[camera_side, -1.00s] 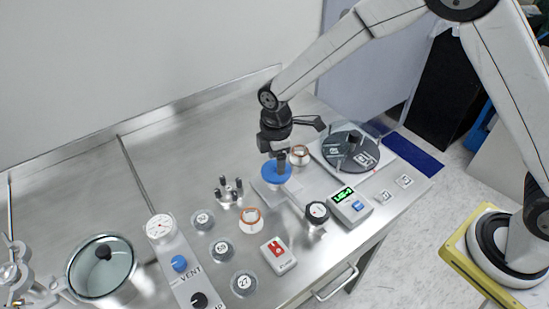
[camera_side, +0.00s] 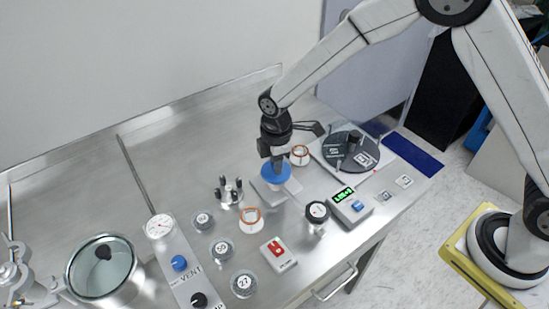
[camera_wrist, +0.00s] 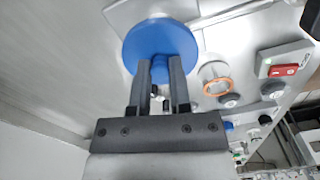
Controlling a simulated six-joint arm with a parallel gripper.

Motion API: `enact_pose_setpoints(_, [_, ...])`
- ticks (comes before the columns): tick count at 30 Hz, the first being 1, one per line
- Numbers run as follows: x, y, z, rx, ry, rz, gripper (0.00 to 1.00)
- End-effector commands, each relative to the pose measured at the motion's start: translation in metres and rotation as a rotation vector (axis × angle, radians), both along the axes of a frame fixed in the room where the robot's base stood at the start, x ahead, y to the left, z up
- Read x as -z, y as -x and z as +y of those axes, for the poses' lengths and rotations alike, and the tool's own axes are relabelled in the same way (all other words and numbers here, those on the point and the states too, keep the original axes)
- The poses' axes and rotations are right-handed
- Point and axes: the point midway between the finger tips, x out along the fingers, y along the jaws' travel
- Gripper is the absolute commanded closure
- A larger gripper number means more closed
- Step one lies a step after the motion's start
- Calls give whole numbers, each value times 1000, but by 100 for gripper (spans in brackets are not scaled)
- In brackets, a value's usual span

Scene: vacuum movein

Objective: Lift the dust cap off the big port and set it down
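The blue dust cap (camera_side: 276,175) is a round disc on a metal plate at the middle of the bench. It also shows in the wrist view (camera_wrist: 150,38), with a small blue knob rising from its centre. My gripper (camera_side: 276,165) points down at the cap from above. In the wrist view my gripper's two dark fingers (camera_wrist: 161,66) stand on either side of the knob, with their tips close to it. I cannot tell whether they press on it. The cap hides the port under it.
An orange-ringed white port (camera_side: 250,220) stands in front of the cap, and a similar one (camera_side: 300,154) behind it. A dark-topped knob (camera_side: 317,211) and a display box (camera_side: 352,206) stand at right. The bench at back left is clear.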

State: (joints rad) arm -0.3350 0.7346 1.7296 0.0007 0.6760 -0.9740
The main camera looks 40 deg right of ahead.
Motion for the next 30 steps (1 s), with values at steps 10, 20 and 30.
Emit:
enact_pose_setpoints(10, [-1,0,0,0,0,0,100])
enact_pose_setpoints(20, [-20,-1,0,0,0,-2,100])
enact_pose_setpoints(30, [-56,20,-5,0,0,-1,100])
